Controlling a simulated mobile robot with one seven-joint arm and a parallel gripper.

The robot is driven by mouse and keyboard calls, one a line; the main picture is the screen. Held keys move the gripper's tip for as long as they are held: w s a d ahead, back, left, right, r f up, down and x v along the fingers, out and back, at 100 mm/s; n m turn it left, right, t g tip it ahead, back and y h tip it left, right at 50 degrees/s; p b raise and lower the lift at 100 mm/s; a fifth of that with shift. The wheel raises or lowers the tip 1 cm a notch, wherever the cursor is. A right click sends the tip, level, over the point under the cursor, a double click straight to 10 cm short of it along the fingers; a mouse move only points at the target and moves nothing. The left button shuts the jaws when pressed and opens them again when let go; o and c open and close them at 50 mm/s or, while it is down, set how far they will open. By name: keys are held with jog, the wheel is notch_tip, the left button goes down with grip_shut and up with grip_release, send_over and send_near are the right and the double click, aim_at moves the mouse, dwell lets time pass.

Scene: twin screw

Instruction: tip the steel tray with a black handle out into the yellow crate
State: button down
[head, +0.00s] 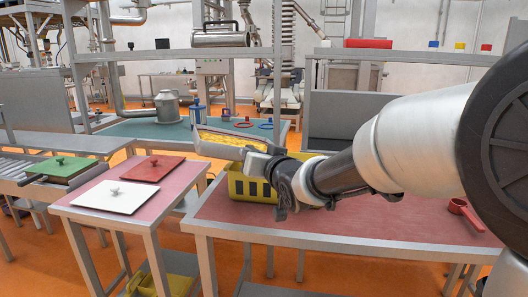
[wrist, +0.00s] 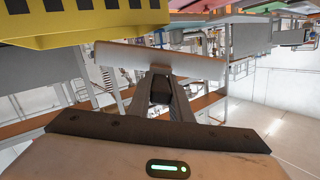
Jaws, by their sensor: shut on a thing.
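The steel tray (head: 222,153) is in the air in the head view, above and a little left of the yellow crate (head: 236,188). Yellow contents (head: 228,139) show inside it, and it looks somewhat tilted. My gripper (head: 268,165) is shut on the tray's handle at its right end. In the wrist view, the dark handle (wrist: 160,92) sits between my fingers, and the tray (wrist: 150,62) spans beyond them as a grey slab. The crate (wrist: 62,20) shows at the upper left there. The crate stands on the red-topped table, partly hidden by my arm; its inside is hidden.
The red-topped table (head: 350,228) also bears a red scoop (head: 464,213) at right. A side table at left holds a white lid (head: 115,197) and a red lid (head: 151,168). A milk can (head: 167,106) stands on the green bench behind.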

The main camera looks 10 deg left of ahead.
jog(key=shift+w+d+r+m+p, duration=0.2)
jog(key=shift+r+m+p, duration=0.35)
jog(key=shift+p, duration=0.7)
jog(key=shift+w+d+r+m+p, duration=0.1)
jog(key=shift+d+r+m+p, duration=0.25)
jog(key=shift+r+p, duration=0.65)
jog(key=shift+f, duration=0.35)
jog(key=shift+p, duration=0.35)
jog(key=shift+w+d+r+m+y+p, duration=0.2)
jog(key=shift+d+r+m+p, duration=0.25)
jog(key=shift+p, duration=0.45)
jog(key=shift+w+d+r+m+y+p, duration=0.15)
jog(key=shift+r+m+p, duration=0.3)
jog(key=shift+p, duration=0.45)
jog(key=shift+d+f, duration=0.1)
jog(key=shift+f, duration=0.05)
jog(key=shift+m, duration=0.3)
